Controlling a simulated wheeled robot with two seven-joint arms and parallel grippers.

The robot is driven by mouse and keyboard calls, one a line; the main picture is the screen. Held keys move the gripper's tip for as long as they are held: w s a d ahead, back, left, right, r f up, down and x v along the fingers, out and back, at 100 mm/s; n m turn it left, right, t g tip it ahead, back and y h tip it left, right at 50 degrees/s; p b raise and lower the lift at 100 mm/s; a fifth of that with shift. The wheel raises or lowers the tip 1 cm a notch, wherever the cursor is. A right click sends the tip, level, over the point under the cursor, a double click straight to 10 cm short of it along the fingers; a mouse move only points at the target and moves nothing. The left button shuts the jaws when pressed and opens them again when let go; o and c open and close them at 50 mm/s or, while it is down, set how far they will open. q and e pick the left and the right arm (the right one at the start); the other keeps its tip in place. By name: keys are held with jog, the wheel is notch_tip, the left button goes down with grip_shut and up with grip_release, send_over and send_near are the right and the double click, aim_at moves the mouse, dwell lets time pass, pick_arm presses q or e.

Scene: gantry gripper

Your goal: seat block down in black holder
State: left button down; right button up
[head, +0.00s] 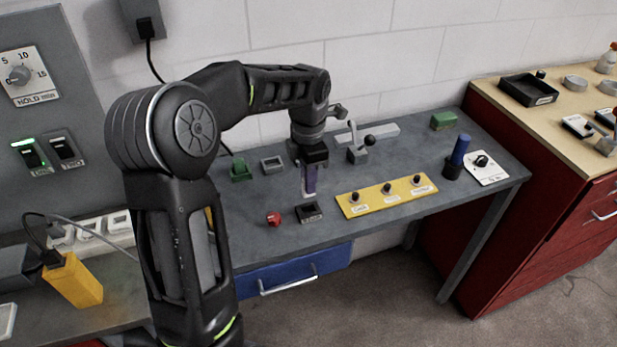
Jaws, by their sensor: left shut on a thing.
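The fingers partly hide the block. A small black holder (309,212), square with an open top, sits on the table just in front of and below the block. The block appears upright and apart from the holder; its exact height above the table is hard to tell. My right gripper is not in view.
A yellow panel with knobs (387,194) is close on the right. A grey open holder (272,164) and a green holder (239,170) stand behind left. A lever (358,153) stands behind right.

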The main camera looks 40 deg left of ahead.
pick_arm(q)
jog(key=shift+f+b, duration=1.4)
jog(key=shift+f, duration=0.8)
jog(key=shift+f+b, duration=1.15)
jog(key=shift+f, duration=0.3)
jog(key=c, duration=1.3)
grip_release()
jog(key=shift+r, duration=0.25)
notch_tip(320, 180, up, 7)
jog(key=shift+r+b, duration=0.2)
jog(key=shift+b, duration=0.2)
